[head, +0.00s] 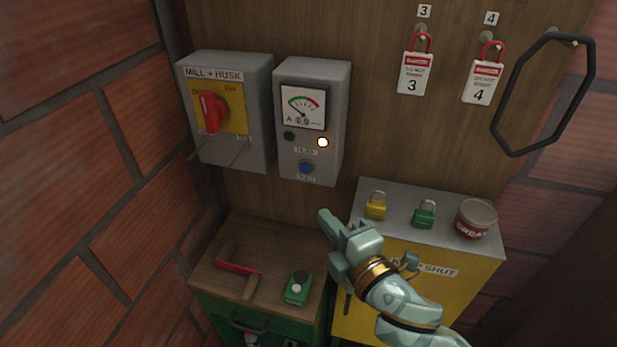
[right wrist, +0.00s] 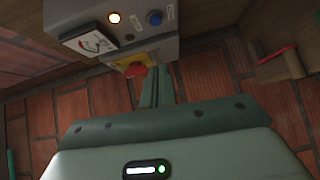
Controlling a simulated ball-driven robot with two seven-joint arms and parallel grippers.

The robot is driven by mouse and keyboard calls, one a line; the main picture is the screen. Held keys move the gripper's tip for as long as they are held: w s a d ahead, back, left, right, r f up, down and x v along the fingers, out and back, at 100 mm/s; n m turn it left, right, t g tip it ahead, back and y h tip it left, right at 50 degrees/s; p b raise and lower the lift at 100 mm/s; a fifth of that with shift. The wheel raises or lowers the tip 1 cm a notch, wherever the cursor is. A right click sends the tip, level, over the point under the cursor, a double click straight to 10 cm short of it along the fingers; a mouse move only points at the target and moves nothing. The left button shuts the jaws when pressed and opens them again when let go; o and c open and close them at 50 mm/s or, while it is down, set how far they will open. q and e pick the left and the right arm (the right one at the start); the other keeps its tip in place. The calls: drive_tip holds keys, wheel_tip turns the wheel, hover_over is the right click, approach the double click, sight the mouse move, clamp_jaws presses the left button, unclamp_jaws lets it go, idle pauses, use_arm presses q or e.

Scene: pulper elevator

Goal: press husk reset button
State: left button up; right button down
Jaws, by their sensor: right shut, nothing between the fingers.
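The blue button (head: 306,168) sits low on the front of a grey meter box (head: 338,120) on the wooden wall, under a small label that seems to read HUSK. It also shows in the right wrist view (right wrist: 154,18). On the same box an amber-white lamp (head: 323,142) is lit and a dark green lamp (head: 289,136) is unlit. My right gripper (head: 330,220) is shut and empty, below and slightly right of the button in the head view, apart from it. Its fingers also show in the right wrist view (right wrist: 156,88). My left gripper is not in view.
A MILL + HUSK switch box (head: 258,110) with a red handle (head: 210,112) stands left of the meter box. Below right, a yellow-fronted cabinet (head: 400,200) bears padlocks and a tin (head: 476,219).

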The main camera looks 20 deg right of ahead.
approach(305, 168)
drive_tip(key=w+a, duration=0.2)
drive_tip(key=a, duration=0.2)
drive_tip(key=shift+w+d+f+p, duration=0.1)
drive_tip(key=shift+w+d+p, duration=0.2)
drive_tip(key=shift+w, duration=0.45)
drive_tip(key=shift+w+d+f+p, duration=0.1)
drive_tip(key=shift+w+d, duration=0.25)
drive_tip(key=shift+w, duration=0.4)
drive_tip(key=shift+w+d+f+p, duration=0.2)
drive_tip(key=shift+w+d, duration=0.15)
drive_tip(key=shift+w, duration=0.35)
